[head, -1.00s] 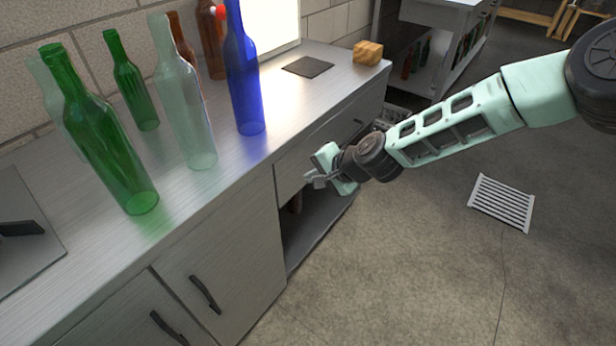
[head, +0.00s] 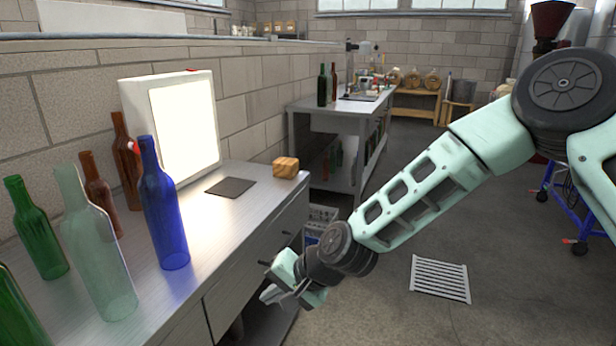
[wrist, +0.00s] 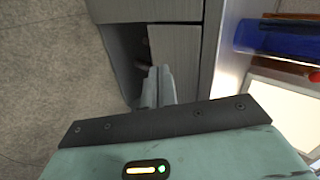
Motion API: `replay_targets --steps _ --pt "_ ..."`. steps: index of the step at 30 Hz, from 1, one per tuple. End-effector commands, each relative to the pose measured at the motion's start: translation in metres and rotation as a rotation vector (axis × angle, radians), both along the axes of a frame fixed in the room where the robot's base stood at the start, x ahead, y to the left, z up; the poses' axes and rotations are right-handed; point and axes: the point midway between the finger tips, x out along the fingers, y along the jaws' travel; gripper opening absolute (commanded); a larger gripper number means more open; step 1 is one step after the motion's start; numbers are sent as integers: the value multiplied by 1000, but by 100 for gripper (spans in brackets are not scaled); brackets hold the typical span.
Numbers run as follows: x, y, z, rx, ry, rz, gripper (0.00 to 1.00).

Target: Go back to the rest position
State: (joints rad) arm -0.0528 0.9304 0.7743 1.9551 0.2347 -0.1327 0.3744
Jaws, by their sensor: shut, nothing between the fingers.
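My gripper (head: 274,281) is in the head view, in front of the steel counter's drawer side and below its top edge. It is shut and holds nothing. In the wrist view my gripper (wrist: 157,88) shows its fingers together, with a drawer front and a dark open space of the cabinet beyond them. My arm reaches in from the right of the head view, clear of the bottles on the counter (head: 200,229).
On the counter stand a blue bottle (head: 163,215), a pale clear bottle (head: 100,255), a green bottle (head: 36,232) and brown bottles. A lit panel (head: 185,130), a dark mat (head: 230,187) and a wooden block (head: 286,167) are farther back. Open floor with a drain grate (head: 440,278) lies right.

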Motion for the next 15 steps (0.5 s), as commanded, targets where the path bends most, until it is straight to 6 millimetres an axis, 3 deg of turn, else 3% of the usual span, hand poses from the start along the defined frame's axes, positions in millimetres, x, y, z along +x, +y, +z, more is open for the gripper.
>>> replay_targets --steps 1,8,15 --pt "-14 -4 21 -40 -28 64 0" --pt "-89 -52 85 -277 -113 373 0" --pt "-159 -127 151 -511 -159 617 0"
